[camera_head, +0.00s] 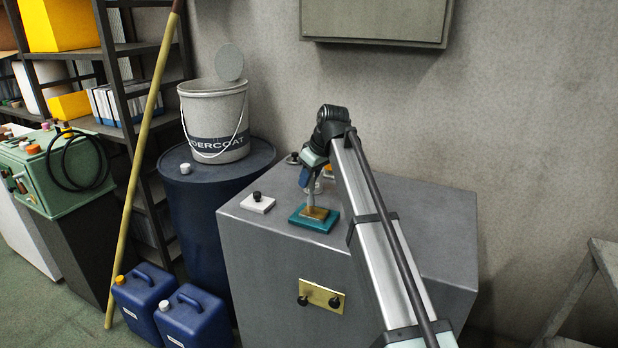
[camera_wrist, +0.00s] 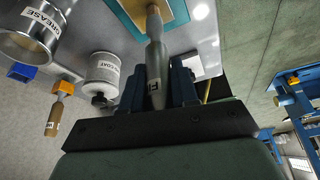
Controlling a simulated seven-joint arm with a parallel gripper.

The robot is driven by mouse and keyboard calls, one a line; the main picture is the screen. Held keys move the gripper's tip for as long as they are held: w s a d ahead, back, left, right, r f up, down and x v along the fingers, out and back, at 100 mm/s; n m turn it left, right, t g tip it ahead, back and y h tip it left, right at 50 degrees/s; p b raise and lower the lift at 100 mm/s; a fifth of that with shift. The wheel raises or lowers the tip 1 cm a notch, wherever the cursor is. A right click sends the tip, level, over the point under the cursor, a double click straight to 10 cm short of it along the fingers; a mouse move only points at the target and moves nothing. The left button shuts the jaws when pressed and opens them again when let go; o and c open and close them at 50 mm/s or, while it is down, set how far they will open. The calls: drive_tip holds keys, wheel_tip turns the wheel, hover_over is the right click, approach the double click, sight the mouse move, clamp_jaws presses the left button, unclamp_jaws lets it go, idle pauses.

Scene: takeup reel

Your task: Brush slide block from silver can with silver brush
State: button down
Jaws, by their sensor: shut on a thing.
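In the head view my gripper (camera_head: 312,172) is above the grey cabinet's top, with the brush pointing down. A brass-tan block (camera_head: 314,213) sits on a teal plate (camera_head: 310,224) below it; it also shows in the wrist view (camera_wrist: 178,10). The brush's far end is over or against this block; contact cannot be told. A silver can (camera_wrist: 30,35) marked GREASE stands at the left in the wrist view.
A white plate with a black knob (camera_head: 258,203) lies left on the cabinet (camera_head: 270,262). An UNDERCOAT bucket (camera_head: 213,112) stands on a drum.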

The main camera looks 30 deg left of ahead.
drive_tip(key=shift+d, duration=2.4)
drive_tip(key=shift+a, duration=3.15)
wheel_tip(320, 180, up, 8)
drive_tip(key=shift+s, duration=0.1)
